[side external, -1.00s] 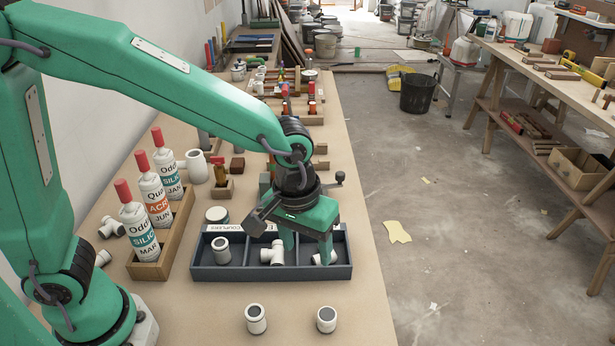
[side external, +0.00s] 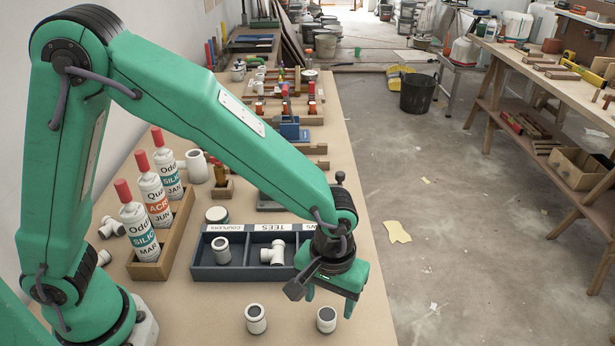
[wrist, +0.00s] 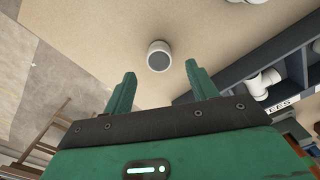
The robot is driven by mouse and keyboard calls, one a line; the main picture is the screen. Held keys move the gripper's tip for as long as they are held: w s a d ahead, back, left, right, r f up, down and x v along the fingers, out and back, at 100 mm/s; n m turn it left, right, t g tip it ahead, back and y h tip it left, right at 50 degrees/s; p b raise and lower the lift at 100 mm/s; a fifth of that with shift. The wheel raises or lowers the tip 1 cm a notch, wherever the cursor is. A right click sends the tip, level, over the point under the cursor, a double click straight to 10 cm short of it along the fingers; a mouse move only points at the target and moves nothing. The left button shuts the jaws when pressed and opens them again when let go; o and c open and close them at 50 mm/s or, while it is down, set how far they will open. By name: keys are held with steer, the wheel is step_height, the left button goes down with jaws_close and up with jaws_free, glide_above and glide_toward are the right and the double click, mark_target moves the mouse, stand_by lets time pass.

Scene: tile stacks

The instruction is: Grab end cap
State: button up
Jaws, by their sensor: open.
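The dark divided tray (side external: 222,273) behind the caps holds a coupler (side external: 221,249) and a tee (side external: 273,252); my gripper hides its right compartment. A wooden crate (side external: 150,269) of sealant tubes stands left. The bench's right edge drops to the floor.

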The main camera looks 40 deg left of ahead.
mark_target(328, 313)
steer(key=shift+f, duration=0.2)
steer(key=shift+f, duration=2.5)
steer(key=c, duration=1.1)
steer(key=shift+o, duration=0.2)
steer(key=shift+r, duration=0.15)
